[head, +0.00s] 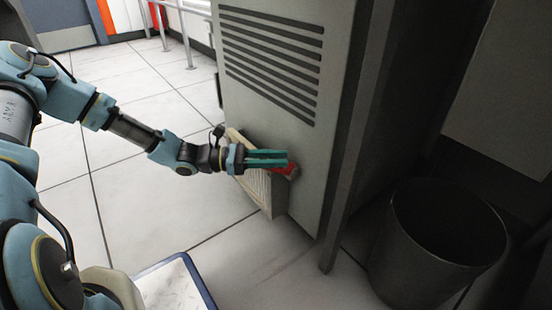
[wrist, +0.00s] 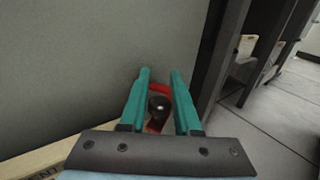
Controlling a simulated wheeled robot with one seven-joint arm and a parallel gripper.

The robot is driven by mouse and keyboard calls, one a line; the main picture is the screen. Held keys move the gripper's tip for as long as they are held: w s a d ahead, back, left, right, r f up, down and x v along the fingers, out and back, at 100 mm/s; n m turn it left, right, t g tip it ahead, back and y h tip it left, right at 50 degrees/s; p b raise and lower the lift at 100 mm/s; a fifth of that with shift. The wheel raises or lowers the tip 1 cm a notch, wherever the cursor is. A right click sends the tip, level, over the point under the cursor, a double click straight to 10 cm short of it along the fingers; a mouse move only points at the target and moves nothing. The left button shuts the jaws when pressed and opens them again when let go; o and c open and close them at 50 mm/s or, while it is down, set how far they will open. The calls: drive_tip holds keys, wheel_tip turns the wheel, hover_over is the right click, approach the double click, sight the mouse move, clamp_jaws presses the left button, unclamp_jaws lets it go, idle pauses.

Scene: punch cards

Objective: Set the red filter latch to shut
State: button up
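The red filter latch (head: 291,170) is on the lower side of the grey cabinet (head: 258,116), at the top of a cream pleated filter (head: 262,192). In the wrist view the red latch (wrist: 160,88) shows between my fingers, with a dark round knob (wrist: 158,106) in front of it. My gripper (head: 287,159) is at the latch, its two teal fingers apart on either side of it. In the wrist view my gripper (wrist: 160,76) is open, with a gap between the fingers and the latch. In the head view my fingers hide part of the latch.
A dark round bin (head: 440,235) stands on the floor at the right, beyond the cabinet's edge. A blue-edged tray (head: 190,268) is at the bottom. Vent slots (head: 270,60) are higher on the cabinet. The tiled floor at left is clear.

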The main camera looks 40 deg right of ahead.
clamp_jaws()
idle(1.0)
